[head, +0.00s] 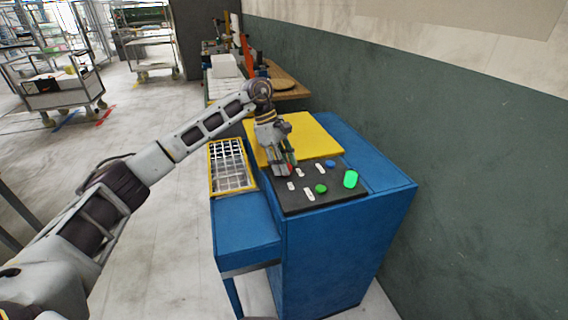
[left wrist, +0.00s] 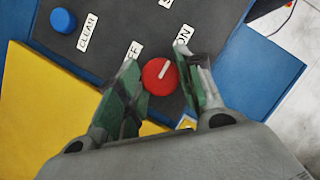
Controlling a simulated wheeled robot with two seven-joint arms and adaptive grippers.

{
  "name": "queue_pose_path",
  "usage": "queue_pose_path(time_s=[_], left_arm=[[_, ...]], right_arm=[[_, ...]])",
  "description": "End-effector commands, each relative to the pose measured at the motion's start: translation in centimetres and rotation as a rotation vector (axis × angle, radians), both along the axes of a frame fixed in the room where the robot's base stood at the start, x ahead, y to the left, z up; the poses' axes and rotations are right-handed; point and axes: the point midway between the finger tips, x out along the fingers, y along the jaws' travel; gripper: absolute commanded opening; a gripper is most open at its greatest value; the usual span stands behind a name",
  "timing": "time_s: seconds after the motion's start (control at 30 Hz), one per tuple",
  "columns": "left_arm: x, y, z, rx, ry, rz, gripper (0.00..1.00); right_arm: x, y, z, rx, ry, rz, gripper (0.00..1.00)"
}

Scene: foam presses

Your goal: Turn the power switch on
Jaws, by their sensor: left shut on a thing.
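The power switch is a round red knob (left wrist: 160,76) with a white line on it. It sits on the black control panel (left wrist: 105,60) between a partly covered OFF label (left wrist: 133,50) and an ON label (left wrist: 184,38). The white line slants up and right, toward the ON label. My left gripper (left wrist: 160,90) has one finger on each side of the knob and is shut on it. In the head view my left gripper (head: 282,171) reaches down to the panel's left part, hiding most of the knob. My right gripper is not in view.
The panel also carries a lit green button (head: 350,179), a smaller green button (head: 321,188) and a blue button (head: 330,163). The panel is on a blue machine (head: 335,250) with a yellow plate (head: 308,135). A yellow-framed grid (head: 213,160) is at its left. A green wall (head: 480,180) stands right.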

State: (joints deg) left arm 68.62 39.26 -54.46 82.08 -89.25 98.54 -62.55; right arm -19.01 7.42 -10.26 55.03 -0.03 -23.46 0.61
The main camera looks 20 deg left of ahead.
Motion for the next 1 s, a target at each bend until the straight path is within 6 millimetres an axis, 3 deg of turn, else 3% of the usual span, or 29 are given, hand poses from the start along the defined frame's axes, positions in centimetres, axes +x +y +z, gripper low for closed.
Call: queue_pose_path(time_s=[0.2, 0.23, 0.37, 0.77, 1.0], left_arm=[[0.1, 0.0, 0.1, -0.001, -0.003, 0.0, 0.13], [0.1, 0.0, 0.1, -0.001, -0.003, 0.0, 0.4], [0.0, 0.0, 0.1, -0.001, -0.003, 0.001, 0.57], [0.0, 0.1, 0.2, 0.0, -0.001, 0.0, 0.57], [0.2, 0.6, 1.5, 0.0, -0.001, 0.002, 0.57]], right_arm=[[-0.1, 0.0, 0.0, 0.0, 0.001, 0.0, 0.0], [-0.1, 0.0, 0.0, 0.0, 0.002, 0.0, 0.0], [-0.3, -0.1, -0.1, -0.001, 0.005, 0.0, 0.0], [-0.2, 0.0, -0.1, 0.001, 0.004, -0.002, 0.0], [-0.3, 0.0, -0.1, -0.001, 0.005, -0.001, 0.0]])
